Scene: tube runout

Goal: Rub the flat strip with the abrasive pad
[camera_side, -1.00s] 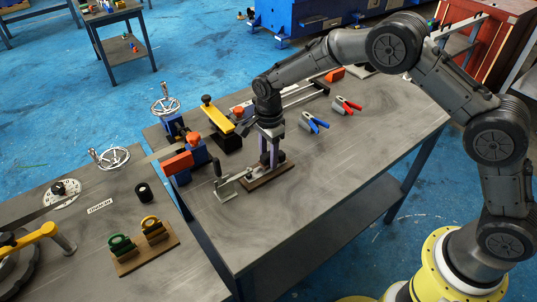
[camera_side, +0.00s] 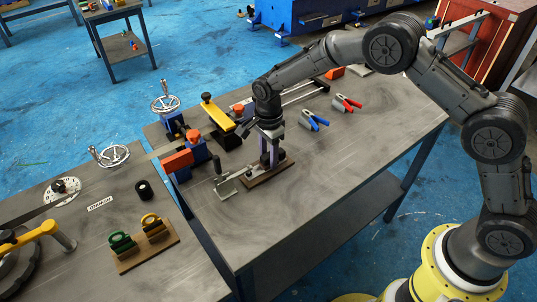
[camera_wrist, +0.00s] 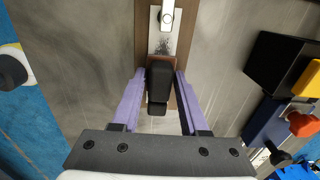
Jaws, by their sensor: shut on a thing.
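The abrasive pad (camera_wrist: 159,82) is a black block with a brownish edge, seen between my fingers in the wrist view. My gripper (camera_wrist: 160,73) has purple fingers shut on its sides; it also shows upright over the board in the side view (camera_side: 270,157). The flat strip (camera_wrist: 157,42) is pale metal with dark specks, lying on a brown wooden board (camera_wrist: 141,30). The pad sits over the strip's near part and hides it; whether they touch I cannot tell. The board also shows under my gripper in the side view (camera_side: 284,168).
A metal clamp (camera_side: 224,184) stands at the board's left end. A vise with an orange part (camera_side: 177,161) is to the left, and a yellow-topped black block (camera_side: 219,118) behind. Blue-handled (camera_side: 316,121) and red-handled (camera_side: 348,103) tools lie to the right. The front right tabletop is clear.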

